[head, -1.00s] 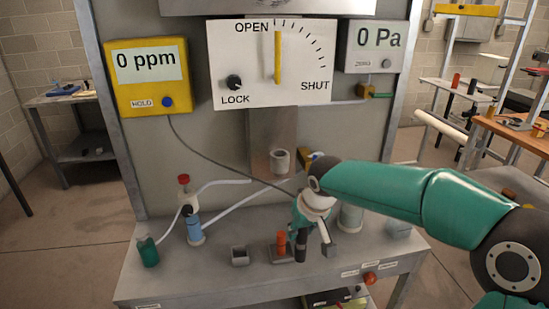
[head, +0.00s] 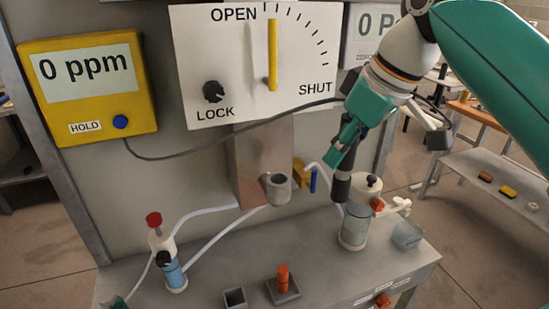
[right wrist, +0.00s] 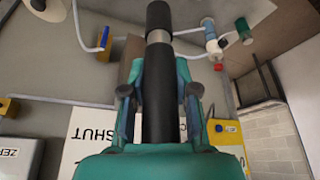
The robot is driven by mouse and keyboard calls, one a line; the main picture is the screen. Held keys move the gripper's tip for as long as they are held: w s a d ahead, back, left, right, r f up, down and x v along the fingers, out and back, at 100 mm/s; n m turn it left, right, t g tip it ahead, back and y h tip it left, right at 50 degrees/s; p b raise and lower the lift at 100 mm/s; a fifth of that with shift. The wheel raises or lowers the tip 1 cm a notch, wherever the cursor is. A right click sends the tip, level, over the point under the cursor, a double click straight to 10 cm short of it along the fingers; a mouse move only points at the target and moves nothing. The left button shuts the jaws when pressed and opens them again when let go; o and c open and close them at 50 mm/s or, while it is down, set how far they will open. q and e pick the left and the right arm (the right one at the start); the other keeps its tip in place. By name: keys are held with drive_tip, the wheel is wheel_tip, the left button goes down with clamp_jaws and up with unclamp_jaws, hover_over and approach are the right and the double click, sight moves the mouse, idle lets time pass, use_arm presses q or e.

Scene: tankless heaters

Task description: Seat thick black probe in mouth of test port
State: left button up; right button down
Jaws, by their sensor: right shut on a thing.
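The thick black probe (head: 341,187) hangs in my right gripper (head: 352,140), tip down and slightly tilted. The fingers are shut around its body, and the right wrist view shows the probe (right wrist: 158,80) between the fingertips (right wrist: 160,65), with a silver band near its end. A grey cup-like fitting, which looks like the test port (head: 277,188), sticks out from the panel to the left of the probe. My left gripper is not in view.
A yellow valve (head: 300,172) sits between port and probe. The probe's cable (head: 235,141) runs from the yellow meter (head: 88,86) across the panel.

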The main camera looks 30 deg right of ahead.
drive_tip(key=w+a+p, duration=0.3)
drive_tip(key=w+p, duration=0.2)
drive_tip(key=w, duration=0.9)
drive_tip(key=shift+f+b, duration=1.55)
drive_tip(key=shift+f, duration=2)
drive_tip(key=shift+f, duration=0.15)
drive_tip(key=c, duration=0.9)
unclamp_jaws()
